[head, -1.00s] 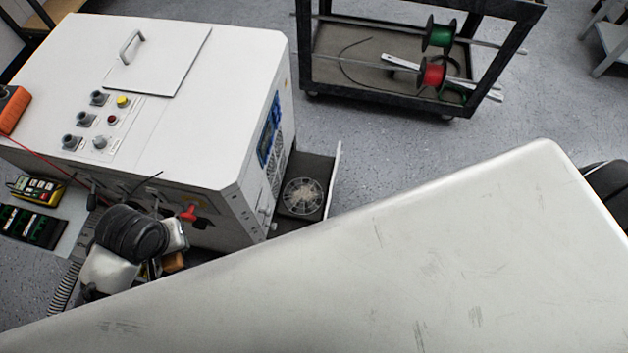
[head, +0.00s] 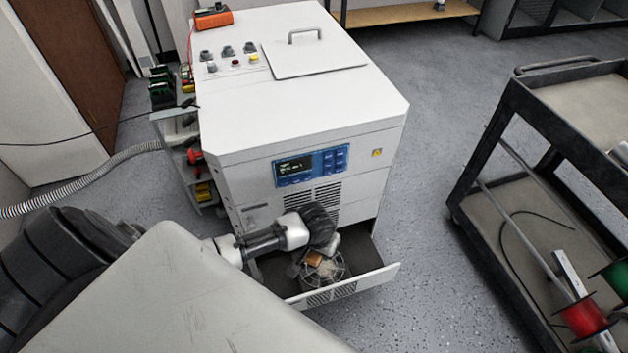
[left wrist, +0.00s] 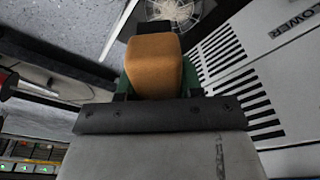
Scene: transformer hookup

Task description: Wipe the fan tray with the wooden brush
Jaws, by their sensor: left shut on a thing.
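The fan tray (head: 372,283) is an open drawer at the bottom front of the white cabinet. A round fan with a wire guard (head: 328,268) sits in it, with pale dust on it; the fan also shows at the top of the left wrist view (left wrist: 172,10). My left gripper (head: 303,262) is over the left part of the tray, shut on the brush's orange-brown wooden block (head: 314,258). The block fills the middle of the left wrist view (left wrist: 154,65). The brush's bristles are hidden, so I cannot tell whether it touches the fan. My right gripper is not in view.
The white cabinet (head: 300,110) stands directly behind the tray, with a blue display panel (head: 311,165) and vents. A black cart (head: 500,150) with wire spools stands at the right. Grey floor between cart and tray is clear.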

